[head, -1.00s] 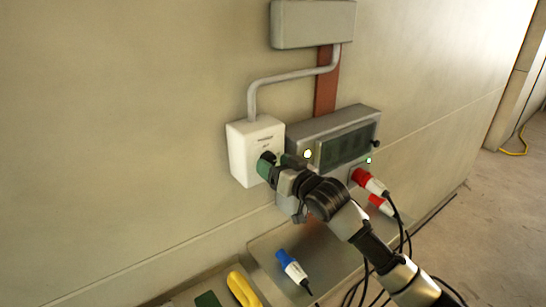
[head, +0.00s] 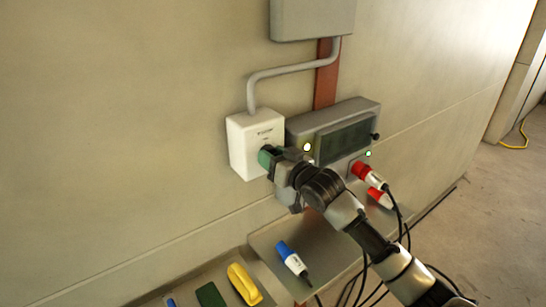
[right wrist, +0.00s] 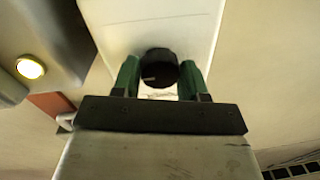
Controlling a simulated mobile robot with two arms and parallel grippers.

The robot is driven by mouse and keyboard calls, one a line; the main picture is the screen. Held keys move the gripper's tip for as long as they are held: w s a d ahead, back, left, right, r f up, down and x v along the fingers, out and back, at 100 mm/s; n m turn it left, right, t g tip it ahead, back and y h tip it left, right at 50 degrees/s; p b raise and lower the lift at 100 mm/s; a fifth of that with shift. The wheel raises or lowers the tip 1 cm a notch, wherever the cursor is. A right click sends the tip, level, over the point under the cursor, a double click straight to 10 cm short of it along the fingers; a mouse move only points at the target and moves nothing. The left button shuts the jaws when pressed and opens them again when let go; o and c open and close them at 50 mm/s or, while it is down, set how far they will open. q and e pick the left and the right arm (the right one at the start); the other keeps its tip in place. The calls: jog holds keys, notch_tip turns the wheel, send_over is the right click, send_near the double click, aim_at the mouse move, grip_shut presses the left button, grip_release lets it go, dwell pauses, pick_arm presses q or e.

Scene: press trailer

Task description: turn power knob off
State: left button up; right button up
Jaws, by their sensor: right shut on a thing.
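The black power knob (right wrist: 158,68) sits on the front of a white switch box (head: 246,158) on the wall. A pale mark shows on the left part of the knob in the right wrist view. My right gripper (head: 268,157) is at the box front and hides the knob in the head view. In the right wrist view its green fingers (right wrist: 158,76) stand on either side of the knob, shut on it. The box's white face (right wrist: 150,22) shows there too. My left gripper is not in view.
A grey panel (head: 365,115) with lit lamps is right of the box. Red plugs (head: 368,174) with black cables hang below it. A metal tray (head: 268,236) holds a blue plug (head: 287,254); a yellow item (head: 243,284) lies nearby. A grey box (head: 312,16) is above.

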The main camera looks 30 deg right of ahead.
jog(key=shift+r+n+g+h, duration=0.15)
jog(key=shift+n+h, duration=0.2)
jog(key=shift+n, duration=3.85)
jog(key=shift+f+n+g+h, duration=0.15)
jog(key=shift+n+h, duration=0.2)
jog(key=shift+n, duration=3.85)
jog(key=shift+r, duration=0.1)
jog(key=o, duration=0.9)
jog(key=shift+s, duration=0.15)
